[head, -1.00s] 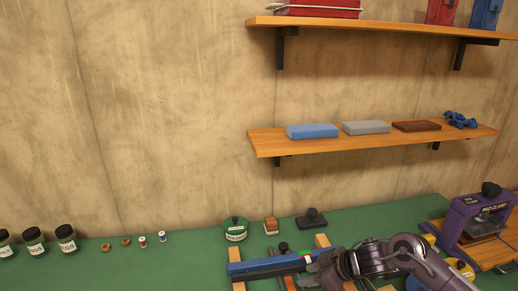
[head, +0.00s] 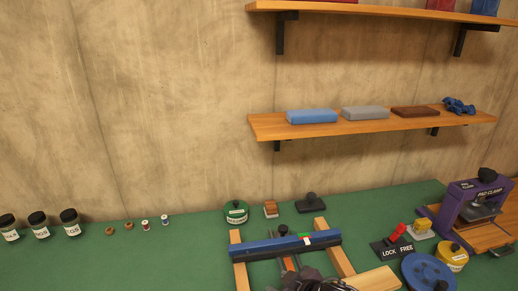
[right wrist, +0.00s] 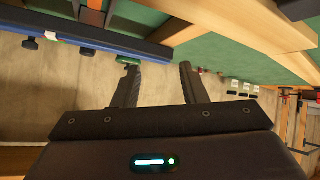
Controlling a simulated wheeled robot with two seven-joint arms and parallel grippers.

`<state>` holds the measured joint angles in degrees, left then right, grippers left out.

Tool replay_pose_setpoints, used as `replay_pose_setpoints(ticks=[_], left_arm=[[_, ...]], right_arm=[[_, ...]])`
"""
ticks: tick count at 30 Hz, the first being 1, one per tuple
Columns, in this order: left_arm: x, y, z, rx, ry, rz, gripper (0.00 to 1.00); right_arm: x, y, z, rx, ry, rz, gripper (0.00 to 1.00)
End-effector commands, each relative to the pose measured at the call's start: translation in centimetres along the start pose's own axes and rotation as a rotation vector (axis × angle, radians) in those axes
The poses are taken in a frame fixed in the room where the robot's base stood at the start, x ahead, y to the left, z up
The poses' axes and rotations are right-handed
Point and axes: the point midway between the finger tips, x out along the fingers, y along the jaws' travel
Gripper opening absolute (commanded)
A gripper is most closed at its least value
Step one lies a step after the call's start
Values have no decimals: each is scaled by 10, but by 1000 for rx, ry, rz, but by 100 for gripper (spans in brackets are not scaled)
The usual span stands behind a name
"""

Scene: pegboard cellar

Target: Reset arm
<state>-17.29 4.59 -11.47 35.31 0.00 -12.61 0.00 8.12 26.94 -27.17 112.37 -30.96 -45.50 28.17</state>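My right gripper (right wrist: 157,75) shows in the right wrist view with its two dark fingers apart and nothing between them. In the head view only part of my right arm's dark end (head: 318,284) shows at the bottom edge, in front of a wooden frame (head: 340,252) with a blue bar (head: 270,244) across it. The blue bar also shows in the right wrist view (right wrist: 110,39), beyond the fingers and apart from them. My left gripper is not in view.
A red lever (head: 396,231) stands by a "LOCK FREE" plate (head: 392,249). A blue disc (head: 425,270), a yellow tin (head: 452,262) and a purple pad clamp (head: 475,201) are at right. The green bench (head: 150,262) is clear at front left.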

Motion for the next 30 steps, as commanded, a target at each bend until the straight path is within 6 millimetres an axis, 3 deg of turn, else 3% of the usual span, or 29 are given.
replay_pose_setpoints(ticks=[1,6,12,24,30], left_arm=[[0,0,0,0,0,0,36],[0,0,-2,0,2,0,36],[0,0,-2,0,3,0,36],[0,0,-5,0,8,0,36],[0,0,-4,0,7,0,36]], right_arm=[[-13,-8,10,58,-31,37,39],[-60,-6,53,223,-198,152,39],[-105,-10,100,361,-372,194,39],[-184,-34,167,571,-648,186,39],[-141,-35,197,560,-656,180,39]])
